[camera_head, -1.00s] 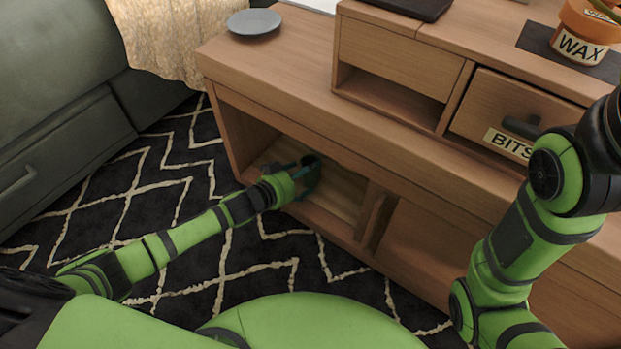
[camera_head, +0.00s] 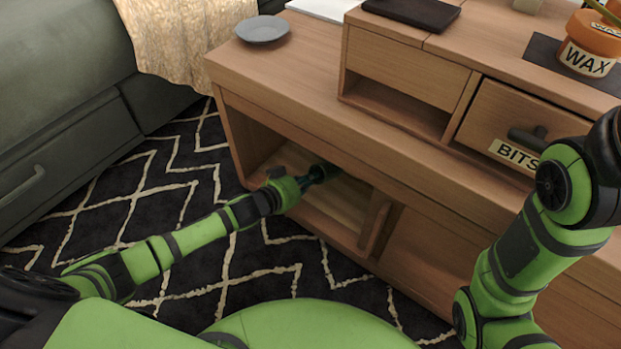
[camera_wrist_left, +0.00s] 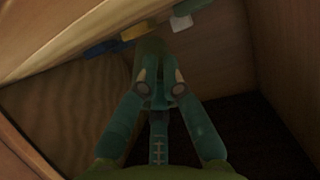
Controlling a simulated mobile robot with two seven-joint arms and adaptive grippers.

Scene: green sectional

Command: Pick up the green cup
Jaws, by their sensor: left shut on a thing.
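My left gripper (camera_head: 310,177) reaches into the open lower left compartment of the wooden cabinet. In the left wrist view its two teal fingers (camera_wrist_left: 160,88) are closed in on a dim green, rounded thing, which looks like the green cup (camera_wrist_left: 151,58). The fingers and the shadow hide much of it. In the head view only a small dark greenish part shows at the fingertips. My right arm comes in at the right, but its gripper is outside the picture.
The wooden cabinet (camera_head: 290,75) has an upper edge above the arm and a divider (camera_head: 375,228) right of the gripper. Small blue, yellow (camera_wrist_left: 134,32) and white (camera_wrist_left: 181,22) items show beyond the fingers. A grey plate (camera_head: 262,30) sits on top. Patterned rug lies in front.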

